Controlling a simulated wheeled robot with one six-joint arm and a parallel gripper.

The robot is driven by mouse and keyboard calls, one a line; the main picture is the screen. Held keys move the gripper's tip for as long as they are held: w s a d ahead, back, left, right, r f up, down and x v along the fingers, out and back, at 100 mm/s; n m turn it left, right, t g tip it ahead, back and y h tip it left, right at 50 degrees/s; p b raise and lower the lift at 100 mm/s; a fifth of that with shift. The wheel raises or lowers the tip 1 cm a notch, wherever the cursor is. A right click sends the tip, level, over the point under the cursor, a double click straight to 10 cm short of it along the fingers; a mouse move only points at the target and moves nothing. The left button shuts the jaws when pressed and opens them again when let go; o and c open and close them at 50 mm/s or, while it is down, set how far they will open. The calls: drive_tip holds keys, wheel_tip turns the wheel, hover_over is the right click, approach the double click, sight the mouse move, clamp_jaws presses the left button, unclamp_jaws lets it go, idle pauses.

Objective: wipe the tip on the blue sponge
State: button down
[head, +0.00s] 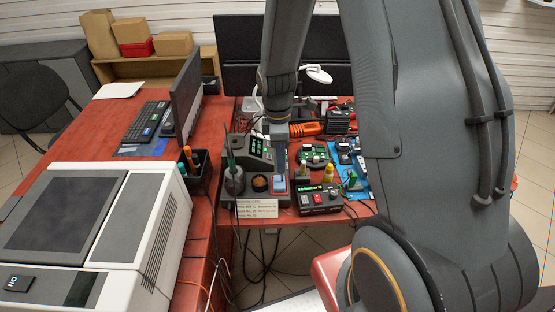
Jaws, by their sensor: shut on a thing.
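The blue sponge (279,184) is a small block at the front of the red desk, next to a round brown-topped pot (260,184). My gripper (280,165) points down from the arm, right over or just behind the sponge. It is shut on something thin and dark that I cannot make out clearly. The tip of the held thing is too small to see, so I cannot tell whether it touches the sponge. A station with a green display (256,150) stands just left of the gripper. A dark holder (234,182) with an upright dark part stands further left.
A dark box with a green display (319,198), a green board (314,154) and a blue mat (355,182) lie to the right. A pen holder (194,174) and a monitor (187,97) stand left. My arm hides the desk's right part.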

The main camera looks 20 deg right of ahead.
drive_tip(key=shift+w+a, duration=0.3)
drive_tip(key=shift+a, duration=0.65)
drive_tip(key=shift+d, duration=0.15)
drive_tip(key=shift+s+d+p, duration=0.35)
drive_tip(key=shift+d, duration=0.55)
drive_tip(key=shift+a, duration=0.15)
drive_tip(key=shift+w+a, duration=0.35)
drive_tip(key=shift+a, duration=0.55)
drive_tip(key=shift+d, duration=0.1)
